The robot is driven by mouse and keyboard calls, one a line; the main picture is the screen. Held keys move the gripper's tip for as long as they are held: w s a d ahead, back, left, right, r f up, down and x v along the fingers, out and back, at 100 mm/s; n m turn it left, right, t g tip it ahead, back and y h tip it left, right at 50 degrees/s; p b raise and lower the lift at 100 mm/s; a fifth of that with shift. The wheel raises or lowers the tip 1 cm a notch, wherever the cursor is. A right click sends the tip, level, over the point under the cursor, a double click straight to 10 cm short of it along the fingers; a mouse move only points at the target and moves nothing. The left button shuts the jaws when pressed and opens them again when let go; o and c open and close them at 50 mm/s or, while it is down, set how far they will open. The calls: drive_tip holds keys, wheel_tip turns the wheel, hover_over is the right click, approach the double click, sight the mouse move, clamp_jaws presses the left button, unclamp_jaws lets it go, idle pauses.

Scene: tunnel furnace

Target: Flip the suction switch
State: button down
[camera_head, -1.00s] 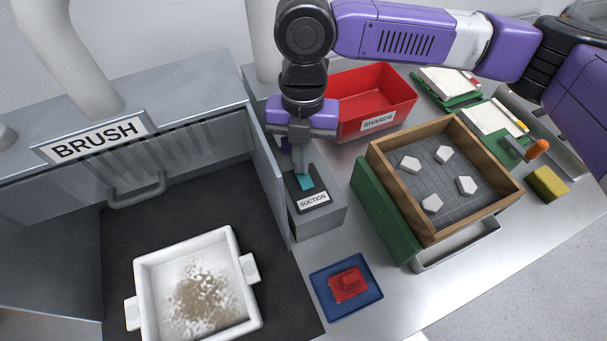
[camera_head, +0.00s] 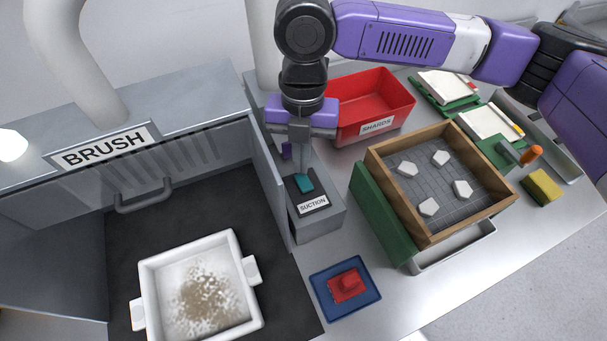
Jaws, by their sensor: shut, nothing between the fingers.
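The suction switch is a small teal rocker (camera_head: 304,184) on a dark plate labelled SUCTION (camera_head: 313,205), set on top of a grey box (camera_head: 325,222). My gripper (camera_head: 303,168) points down from above, shut and empty. Its fingertips are right at the back edge of the teal rocker. I cannot tell whether they touch it. The fingers partly hide the area behind the rocker.
Left is a booth labelled BRUSH (camera_head: 105,147), holding a white tray (camera_head: 147,270) with brown specks. A bright white lamp (camera_head: 12,145) is at the far left. A red SHARDS bin (camera_head: 345,125) and a wooden-framed tray (camera_head: 400,206) stand right of the switch.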

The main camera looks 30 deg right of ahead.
sight(302, 177)
wheel_tip(302, 177, up, 4)
drive_tip(key=p, duration=0.3)
drive_tip(key=shift+r, duration=0.2)
idle(0.5)
